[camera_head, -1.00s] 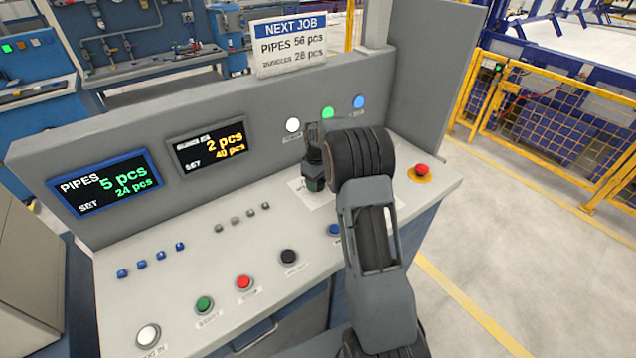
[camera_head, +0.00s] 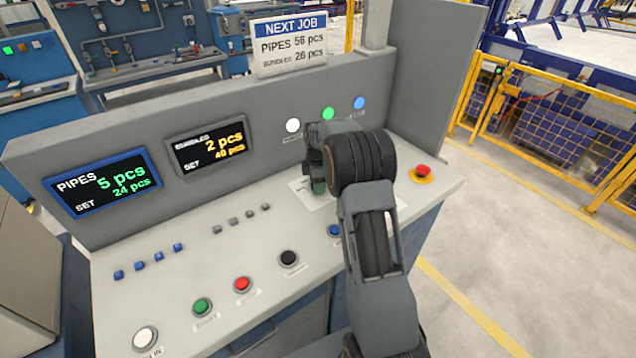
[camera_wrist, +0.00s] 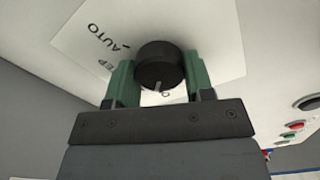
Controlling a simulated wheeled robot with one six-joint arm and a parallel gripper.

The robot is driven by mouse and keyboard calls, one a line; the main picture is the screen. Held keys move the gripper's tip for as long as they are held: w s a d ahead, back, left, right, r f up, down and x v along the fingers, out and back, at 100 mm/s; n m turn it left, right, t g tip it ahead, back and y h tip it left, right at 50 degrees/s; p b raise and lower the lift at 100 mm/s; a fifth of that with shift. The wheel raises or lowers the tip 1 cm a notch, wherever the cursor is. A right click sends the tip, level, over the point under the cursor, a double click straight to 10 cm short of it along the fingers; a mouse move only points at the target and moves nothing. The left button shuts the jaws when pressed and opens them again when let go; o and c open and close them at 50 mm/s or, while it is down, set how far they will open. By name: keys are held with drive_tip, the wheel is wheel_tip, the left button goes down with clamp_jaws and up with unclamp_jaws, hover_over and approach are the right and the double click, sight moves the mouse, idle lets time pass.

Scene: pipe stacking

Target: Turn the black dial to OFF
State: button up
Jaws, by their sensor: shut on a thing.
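The black dial (camera_wrist: 159,66) sits on a white label plate (camera_wrist: 85,37) in the wrist view. The word AUTO and part of another word show on the plate at the left; other lettering is hidden by my gripper and the dial. A light pointer mark on the dial faces my gripper's palm. My gripper (camera_wrist: 159,75) has its green fingers on either side of the dial and is shut on it. In the head view my gripper (camera_head: 318,185) is at the label plate (camera_head: 302,190), and my arm hides the dial there.
On the sloped panel (camera_head: 180,235) are a black button (camera_head: 289,258), a red button (camera_head: 242,285), a green button (camera_head: 203,306) and a white button (camera_head: 145,338). A red mushroom button (camera_head: 423,170) stands right of my arm. Two displays (camera_head: 104,182) and a NEXT JOB sign (camera_head: 290,43) stand behind.

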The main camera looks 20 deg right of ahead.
drive_tip(key=shift+n, duration=1.2)
drive_tip(key=shift+r, duration=0.1)
drive_tip(key=o, duration=0.9)
wheel_tip(320, 180, up, 14)
drive_tip(key=shift+f+b, duration=0.15)
drive_tip(key=shift+b, duration=0.15)
